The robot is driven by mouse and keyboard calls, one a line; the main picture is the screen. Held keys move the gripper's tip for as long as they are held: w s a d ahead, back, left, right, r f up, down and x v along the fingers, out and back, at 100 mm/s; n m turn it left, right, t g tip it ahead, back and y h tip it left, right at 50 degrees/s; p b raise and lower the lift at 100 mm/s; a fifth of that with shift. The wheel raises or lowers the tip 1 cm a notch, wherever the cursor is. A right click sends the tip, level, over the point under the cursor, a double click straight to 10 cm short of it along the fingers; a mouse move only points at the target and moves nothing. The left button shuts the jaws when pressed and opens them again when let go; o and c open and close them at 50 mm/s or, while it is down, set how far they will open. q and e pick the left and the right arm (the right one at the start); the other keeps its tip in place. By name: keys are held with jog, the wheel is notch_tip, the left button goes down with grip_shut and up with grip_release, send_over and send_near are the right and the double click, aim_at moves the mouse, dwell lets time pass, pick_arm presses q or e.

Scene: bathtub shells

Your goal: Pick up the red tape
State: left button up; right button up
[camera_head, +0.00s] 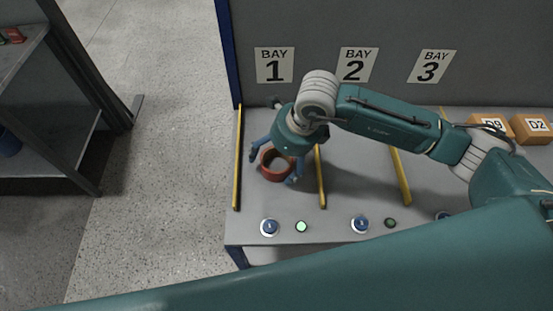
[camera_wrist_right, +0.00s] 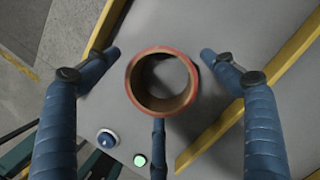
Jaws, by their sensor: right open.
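The red tape (camera_head: 271,175) is a ring with a brown inner wall. It lies in the Bay 1 lane of the grey bench (camera_head: 345,180), hole facing up. My right gripper (camera_head: 274,167) is over it with its blue fingers spread around it. In the right wrist view the tape (camera_wrist_right: 160,104) sits between the open fingers of the right gripper (camera_wrist_right: 159,76). Two fingers are apart from it on either side; the lower finger is close to its rim, and I cannot tell if it touches. My left gripper is not in view.
Yellow strips (camera_head: 237,170) (camera_head: 321,180) border the lane. A blue button (camera_head: 269,227) and a lit green light (camera_head: 301,226) are at its front. Orange boxes (camera_head: 531,128) stand at the bench's right. A shelf (camera_head: 45,150) stands at left, across open floor.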

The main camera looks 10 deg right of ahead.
jog(key=shift+f, duration=0.2)
jog(key=c, duration=1.2)
jog(key=shift+r, duration=0.15)
